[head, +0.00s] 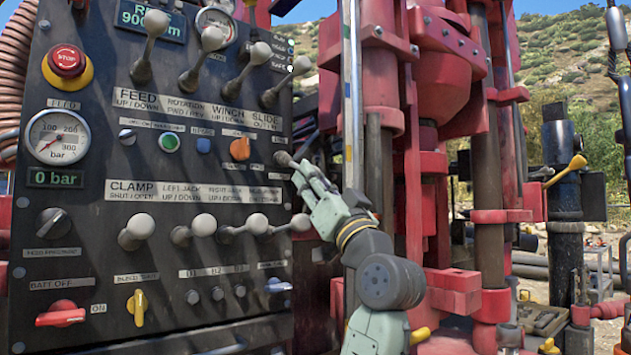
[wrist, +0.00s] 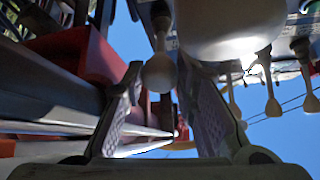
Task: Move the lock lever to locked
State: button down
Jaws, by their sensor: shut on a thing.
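The black control panel (head: 150,258) fills the left of the head view. A small lever with a grey round knob (head: 283,158) sticks out at its right edge, level with the orange switch; I take it for the lock lever, but its label is too small to read. My gripper (head: 297,174) reaches it from the right, fingers at the knob, and is shut on it. In the wrist view the fingers of my gripper (wrist: 161,78) stand apart, with a round-knobbed lever (wrist: 160,72) showing between their tips. The fingers partly hide the grip.
Grey-knobbed levers stand close above (head: 211,39) and below (head: 203,224) my gripper. A large pale knob (wrist: 222,25) looms near the right finger in the wrist view. Red rig columns (head: 378,130) and a steel post (head: 351,100) stand just right of the panel.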

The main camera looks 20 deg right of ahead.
jog(key=shift+w+f, duration=0.15)
jog(key=shift+f, duration=0.05)
jog(key=c, duration=1.6)
grip_release()
jog(key=shift+w, duration=0.1)
jog(key=shift+o, duration=0.2)
jog(key=v, duration=1.2)
jog(key=shift+s, duration=0.2)
